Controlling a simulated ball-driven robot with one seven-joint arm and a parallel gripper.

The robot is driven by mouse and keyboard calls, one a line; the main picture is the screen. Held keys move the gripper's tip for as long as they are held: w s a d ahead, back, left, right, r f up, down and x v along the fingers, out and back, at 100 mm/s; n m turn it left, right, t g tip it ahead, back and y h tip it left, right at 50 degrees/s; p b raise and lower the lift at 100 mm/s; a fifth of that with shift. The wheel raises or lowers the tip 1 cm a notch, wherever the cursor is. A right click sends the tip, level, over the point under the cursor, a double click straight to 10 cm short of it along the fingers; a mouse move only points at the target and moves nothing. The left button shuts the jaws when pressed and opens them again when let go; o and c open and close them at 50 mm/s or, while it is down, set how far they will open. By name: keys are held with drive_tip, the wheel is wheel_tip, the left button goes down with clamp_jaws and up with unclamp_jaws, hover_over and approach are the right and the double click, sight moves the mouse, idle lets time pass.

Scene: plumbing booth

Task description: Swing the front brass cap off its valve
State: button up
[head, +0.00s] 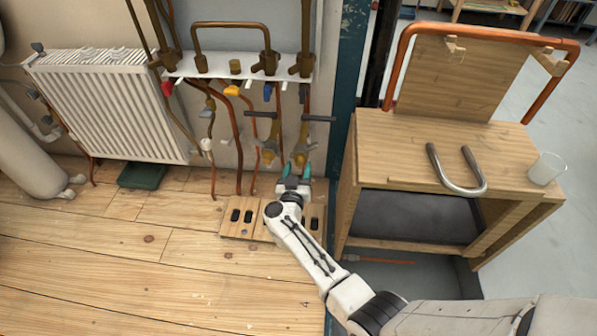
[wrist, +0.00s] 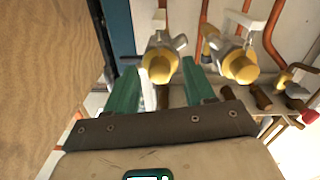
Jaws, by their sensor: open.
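Two brass valves with dark T-bars hang side by side on the wall pipes in the head view, the left valve (head: 268,147) and the right valve (head: 303,146). In the wrist view each ends in a round yellow brass cap: one cap (wrist: 160,68) lies just beyond and between my fingertips, the other cap (wrist: 241,66) lies to the right. I cannot tell which is called the front one. My gripper (head: 295,172) is open and empty just below the right valve. Its green fingers (wrist: 160,80) are spread apart, and contact with the cap cannot be told.
A wooden bench (head: 390,150) with a grey U-shaped pipe (head: 455,185) and a cup (head: 547,168) stands close at right. A blue post (head: 345,90) rises beside the valves. Copper pipes (head: 235,140) run left of them. A slotted wooden board (head: 240,220) lies below.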

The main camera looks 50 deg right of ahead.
drive_tip(key=shift+w+d, duration=0.3)
drive_tip(key=shift+d, duration=0.05)
clamp_jaws()
idle(0.4)
